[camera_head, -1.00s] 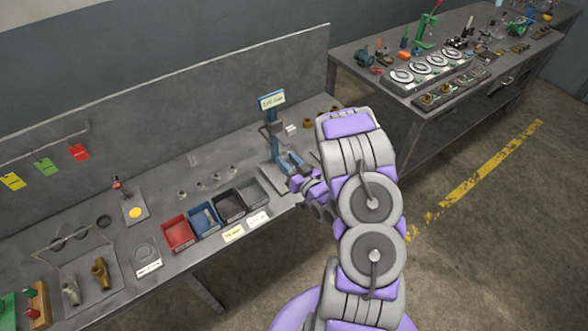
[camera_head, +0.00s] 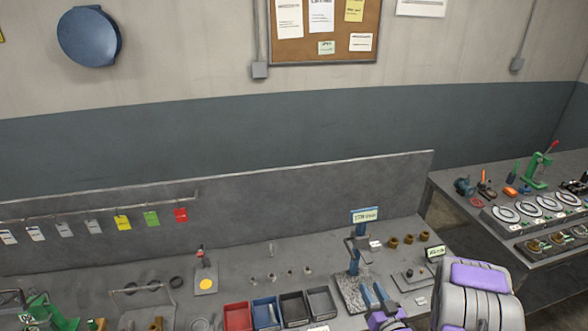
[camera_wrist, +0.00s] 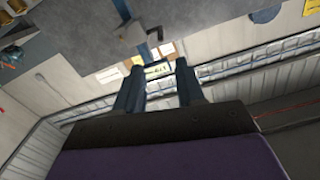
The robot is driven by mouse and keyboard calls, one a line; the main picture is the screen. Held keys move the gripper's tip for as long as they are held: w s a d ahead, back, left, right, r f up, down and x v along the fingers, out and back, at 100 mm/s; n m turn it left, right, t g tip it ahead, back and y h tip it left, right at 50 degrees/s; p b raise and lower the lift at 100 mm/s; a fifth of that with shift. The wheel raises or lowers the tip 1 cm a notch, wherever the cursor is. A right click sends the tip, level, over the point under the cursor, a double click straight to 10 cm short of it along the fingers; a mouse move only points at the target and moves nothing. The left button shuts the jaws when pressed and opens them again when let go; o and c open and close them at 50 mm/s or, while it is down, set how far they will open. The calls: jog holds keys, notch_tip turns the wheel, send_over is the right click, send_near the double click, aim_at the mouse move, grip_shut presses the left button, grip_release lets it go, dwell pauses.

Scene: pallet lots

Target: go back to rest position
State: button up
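The workbench (camera_head: 230,275) carries a red bin (camera_head: 237,317), a blue bin (camera_head: 266,313) and dark bins. Brass rings (camera_head: 408,240) stand right of the press. A second bench (camera_head: 470,225) with gauges is at the right. A back panel (camera_head: 250,215) rises behind the workbench.

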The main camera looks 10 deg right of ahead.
jog(key=s+a+r+g+b, duration=0.2)
jog(key=s+a+r+g, duration=0.3)
jog(key=s, duration=0.6)
jog(key=s+a+r+n+g+b, duration=0.1)
jog(key=s+a+r+g+b, duration=0.1)
jog(key=s+a+r+g, duration=0.3)
jog(key=s+a+r+g+b, duration=0.2)
jog(key=s+a+r+g, duration=0.3)
jog(key=s, duration=1.2)
jog(key=a+g, duration=0.4)
jog(key=a, duration=0.1)
jog(key=shift+n+g+h+b, duration=0.3)
jog(key=shift+n+g, duration=0.1)
